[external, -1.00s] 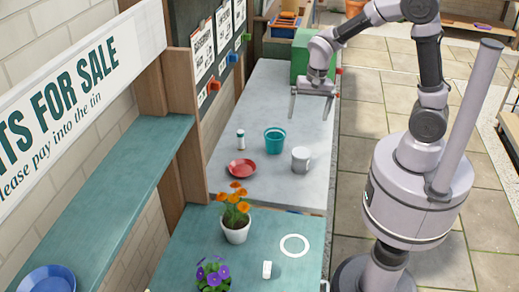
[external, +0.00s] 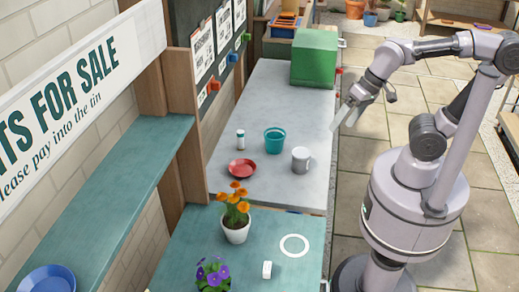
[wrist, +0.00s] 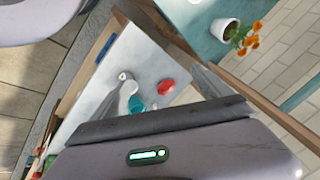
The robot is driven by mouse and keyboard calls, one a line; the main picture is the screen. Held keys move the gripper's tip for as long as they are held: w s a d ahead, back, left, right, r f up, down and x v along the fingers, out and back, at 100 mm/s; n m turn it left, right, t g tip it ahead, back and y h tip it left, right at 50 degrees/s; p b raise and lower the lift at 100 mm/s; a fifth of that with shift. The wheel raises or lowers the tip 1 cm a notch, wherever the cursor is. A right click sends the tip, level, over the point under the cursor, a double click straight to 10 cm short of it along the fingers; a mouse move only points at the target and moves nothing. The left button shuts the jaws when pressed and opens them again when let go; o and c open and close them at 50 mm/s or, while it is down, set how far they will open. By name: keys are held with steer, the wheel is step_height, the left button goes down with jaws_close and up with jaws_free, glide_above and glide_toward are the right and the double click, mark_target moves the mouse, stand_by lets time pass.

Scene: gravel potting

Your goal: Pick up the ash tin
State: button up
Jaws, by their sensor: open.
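The ash tin appears to be the light grey, mug-shaped tin with a side handle (external: 301,160). It stands upright on the grey worktop (external: 262,107), near its right front corner. It also shows in the wrist view, left of the middle (wrist: 124,76). My gripper (external: 364,110) is open and empty. It hangs over the paved floor just right of the worktop edge, above and farther back than the tin, and apart from it. In the wrist view the fingers spread either side of the worktop items.
A green box (external: 314,58) sits at the back. The green bench (external: 262,232) in front holds potted flowers (external: 235,228).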

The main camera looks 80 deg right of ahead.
steer(key=w+d+f+m+g+h+p, duration=0.1)
steer(key=w+d+f+m+g+p, duration=0.15)
steer(key=w+d+m, duration=0.5)
steer(key=m+g, duration=0.3)
glide_above(301, 153)
step_height(301, 153, down, 9)
steer(key=shift+t, duration=0.25)
steer(key=f+b, duration=0.1)
steer(key=f, duration=0.2)
steer(key=f+b, duration=0.2)
steer(key=f, duration=0.2)
steer(key=f+b, duration=0.2)
steer(key=f, duration=0.2)
steer(key=shift+s+d, duration=0.35)
steer(key=f+b, duration=0.1)
steer(key=f, duration=0.1)
steer(key=f+b, duration=0.2)
steer(key=f, duration=0.1)
steer(key=shift+w+a+f, duration=0.2)
steer(key=shift+w+f, duration=0.1)
steer(key=shift+f, duration=0.05)
steer(key=shift+r, duration=0.2)
steer(key=c, duration=1.7)
steer(key=shift+o, duration=0.2)
steer(key=shift+r, duration=0.15)
